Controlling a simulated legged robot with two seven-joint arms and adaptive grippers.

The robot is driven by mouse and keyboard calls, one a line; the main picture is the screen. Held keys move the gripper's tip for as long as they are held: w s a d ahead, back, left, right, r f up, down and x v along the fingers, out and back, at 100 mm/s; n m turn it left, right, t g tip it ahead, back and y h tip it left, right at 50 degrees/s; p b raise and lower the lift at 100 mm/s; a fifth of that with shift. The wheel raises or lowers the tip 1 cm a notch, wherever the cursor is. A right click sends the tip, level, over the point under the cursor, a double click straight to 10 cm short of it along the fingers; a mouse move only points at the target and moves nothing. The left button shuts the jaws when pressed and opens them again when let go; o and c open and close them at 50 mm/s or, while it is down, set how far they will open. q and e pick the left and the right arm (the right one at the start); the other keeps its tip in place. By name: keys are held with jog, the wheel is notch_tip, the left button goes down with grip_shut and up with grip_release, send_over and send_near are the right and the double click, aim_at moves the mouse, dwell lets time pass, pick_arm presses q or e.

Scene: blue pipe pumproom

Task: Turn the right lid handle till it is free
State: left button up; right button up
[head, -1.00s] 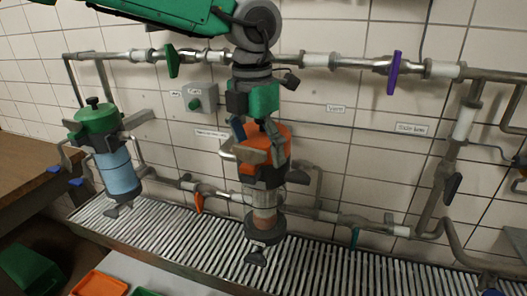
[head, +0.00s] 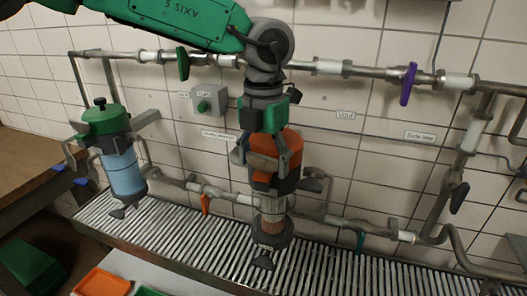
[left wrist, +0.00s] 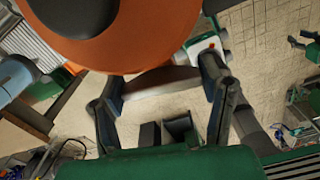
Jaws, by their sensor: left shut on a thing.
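The right vessel has an orange lid (head: 288,142) above a dark collar and a clear lower part, and hangs from the pipework. My left gripper (head: 263,157) reaches down from above, with a finger on either side of this handle. In the left wrist view, the handle (left wrist: 165,82) lies between the two dark fingers (left wrist: 163,94), close under the orange lid (left wrist: 150,52). The gripper is shut on it. The fingers and arm hide part of the lid. My right gripper is out of view.
A left vessel with a green lid (head: 106,121) and blue body hangs at the left. Pipes with green (head: 183,64) and purple (head: 408,85) valve levers run along the tiled wall. A slatted grate (head: 190,240) lies below. An orange tray (head: 101,282) sits at the front.

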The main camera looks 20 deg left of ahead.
aim_at(263, 156)
pick_arm(q)
jog(key=shift+w+r+n, duration=0.1)
jog(key=shift+r+n, duration=0.05)
jog(key=shift+n, duration=0.15)
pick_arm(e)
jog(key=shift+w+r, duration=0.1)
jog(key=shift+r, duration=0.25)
pick_arm(q)
jog(key=o, duration=1.1)
jog(key=shift+o, duration=0.2)
jog(key=shift+r, duration=0.25)
notch_tip(263, 156, up, 11)
jog(key=shift+r, duration=0.15)
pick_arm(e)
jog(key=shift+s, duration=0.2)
